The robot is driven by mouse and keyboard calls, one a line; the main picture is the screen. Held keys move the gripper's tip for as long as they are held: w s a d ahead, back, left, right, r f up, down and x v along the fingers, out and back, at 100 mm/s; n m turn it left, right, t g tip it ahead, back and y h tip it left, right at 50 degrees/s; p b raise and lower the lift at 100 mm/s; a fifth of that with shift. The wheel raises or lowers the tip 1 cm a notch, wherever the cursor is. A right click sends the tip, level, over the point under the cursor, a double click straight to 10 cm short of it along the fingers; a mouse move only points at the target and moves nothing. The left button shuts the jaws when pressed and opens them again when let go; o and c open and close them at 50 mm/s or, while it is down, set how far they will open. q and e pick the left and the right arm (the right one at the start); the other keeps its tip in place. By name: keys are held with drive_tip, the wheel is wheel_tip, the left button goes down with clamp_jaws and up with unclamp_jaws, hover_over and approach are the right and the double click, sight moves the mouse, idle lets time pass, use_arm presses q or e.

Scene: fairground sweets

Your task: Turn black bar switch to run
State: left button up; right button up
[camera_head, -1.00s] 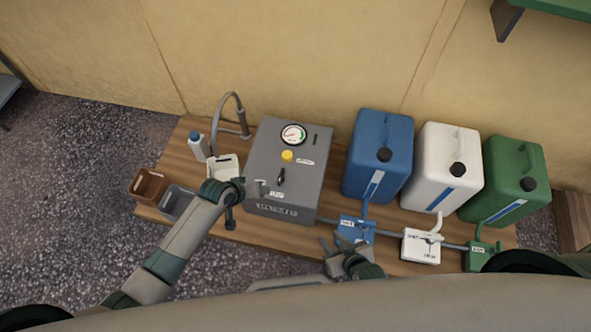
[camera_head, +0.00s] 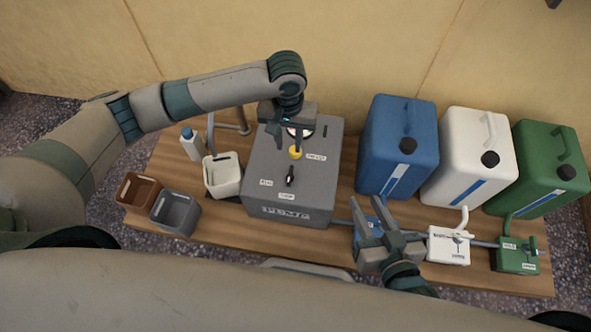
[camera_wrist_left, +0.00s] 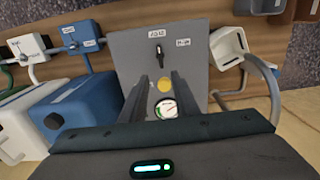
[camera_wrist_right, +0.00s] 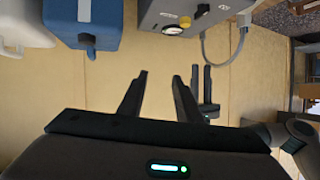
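The black bar switch (camera_head: 290,175) is on the top of the grey pump box (camera_head: 258,165). Its bar lies roughly front to back, in line with a small label at the front edge; another small label is left of it. It also shows in the left wrist view (camera_wrist_left: 159,52), unobstructed. My left gripper (camera_head: 291,142) is above the back of the box, by the gauge and yellow button. Its fingers (camera_wrist_left: 159,80) are apart with nothing held, and the switch is beyond their tips. My right gripper (camera_head: 382,212) is open and empty over the blue valve box.
A yellow button (camera_head: 296,153) and a partly hidden gauge (camera_wrist_left: 167,108) are behind the switch. Blue (camera_head: 398,150), white (camera_head: 468,160) and green (camera_head: 550,165) canisters stand right. A white container (camera_head: 222,178), brown bin (camera_head: 138,192) and grey bin (camera_head: 175,212) stand left.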

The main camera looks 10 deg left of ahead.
sight(290, 174)
drive_tip(key=shift+r, duration=0.1)
idle(0.3)
